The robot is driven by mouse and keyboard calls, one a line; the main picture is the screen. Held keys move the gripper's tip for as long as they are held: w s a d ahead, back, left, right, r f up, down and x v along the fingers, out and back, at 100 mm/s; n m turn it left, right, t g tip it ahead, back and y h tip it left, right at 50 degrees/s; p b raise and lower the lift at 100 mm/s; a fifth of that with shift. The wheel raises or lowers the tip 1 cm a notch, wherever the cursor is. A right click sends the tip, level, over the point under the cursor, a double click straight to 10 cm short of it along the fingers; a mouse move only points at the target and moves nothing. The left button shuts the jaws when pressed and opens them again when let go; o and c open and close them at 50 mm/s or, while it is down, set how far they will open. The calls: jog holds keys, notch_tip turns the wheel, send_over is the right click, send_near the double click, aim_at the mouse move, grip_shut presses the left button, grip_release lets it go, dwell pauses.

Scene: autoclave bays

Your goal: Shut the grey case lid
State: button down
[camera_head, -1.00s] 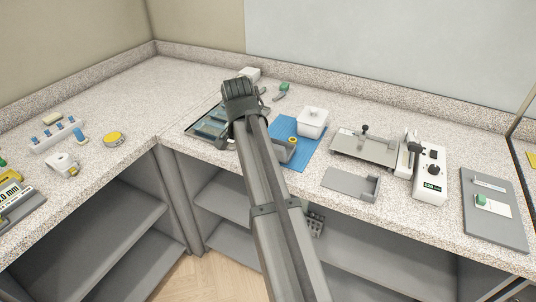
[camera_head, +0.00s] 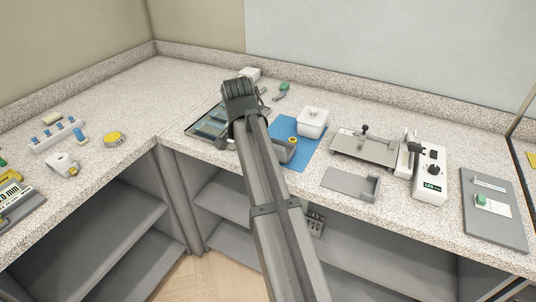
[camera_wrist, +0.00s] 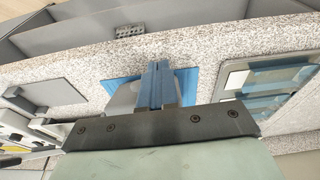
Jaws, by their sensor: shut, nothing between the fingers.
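A grey-framed flat case (camera_head: 190,131) with glassy blue-green panels lies on the counter left of my arm in the head view. It is partly hidden by my arm, and I cannot tell its lid apart clearly. What looks like the same case (camera_wrist: 230,95) shows at the right in the wrist view. My gripper (camera_wrist: 157,68) is shut and empty, with blue fingers, to the left of the case and apart from it in that view. In the head view my arm hides the fingertips.
A blue mat (camera_head: 288,128) bears a white lidded tub (camera_head: 312,122), right of my arm. A grey tray (camera_head: 345,183), a metal-plated device (camera_head: 367,147) and a white instrument (camera_head: 431,172) stand farther right. The left counter has bare room around a yellow disc (camera_head: 114,138).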

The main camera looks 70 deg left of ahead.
jog(key=shift+w+a, duration=0.8)
dwell(1.5)
jog(key=shift+s+d, duration=0.3)
dwell(0.3)
notch_tip(320, 180, up, 7)
dwell(1.1)
dwell(1.0)
